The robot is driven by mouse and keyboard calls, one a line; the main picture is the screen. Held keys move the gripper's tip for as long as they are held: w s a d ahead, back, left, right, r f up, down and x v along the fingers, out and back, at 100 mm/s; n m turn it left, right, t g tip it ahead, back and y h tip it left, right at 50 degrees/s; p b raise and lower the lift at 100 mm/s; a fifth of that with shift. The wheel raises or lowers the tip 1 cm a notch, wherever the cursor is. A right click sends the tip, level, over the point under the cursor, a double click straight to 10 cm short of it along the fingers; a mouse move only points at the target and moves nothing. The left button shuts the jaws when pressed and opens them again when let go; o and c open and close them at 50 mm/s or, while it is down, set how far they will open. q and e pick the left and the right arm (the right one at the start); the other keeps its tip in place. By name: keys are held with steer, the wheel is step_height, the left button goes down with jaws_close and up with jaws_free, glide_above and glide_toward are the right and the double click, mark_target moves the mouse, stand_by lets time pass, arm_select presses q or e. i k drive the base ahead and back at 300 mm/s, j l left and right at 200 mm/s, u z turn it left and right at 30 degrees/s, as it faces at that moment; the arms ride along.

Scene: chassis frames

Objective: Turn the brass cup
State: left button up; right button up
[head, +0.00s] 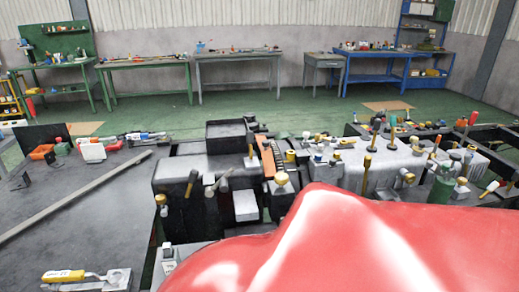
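Several small brass-coloured round parts sit on the dark machinery in the middle. One brass cup-like part (281,179) is on the front side, just above the red surface. Another brass part (160,199) is at the left front corner, and one more (407,178) is at the right. I cannot tell which of them is the brass cup. Neither of my grippers shows in the head view.
A large glossy red surface (335,245) fills the bottom right and hides what is behind it. A grey table (75,215) at left holds a yellow-handled tool (64,275) and a long bar (85,192). Workbenches line the back wall, with green floor before them.

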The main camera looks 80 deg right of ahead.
mark_target(161, 199)
steer(key=z, duration=2.2)
steer(key=k+u, duration=0.15)
steer(key=i, duration=0.05)
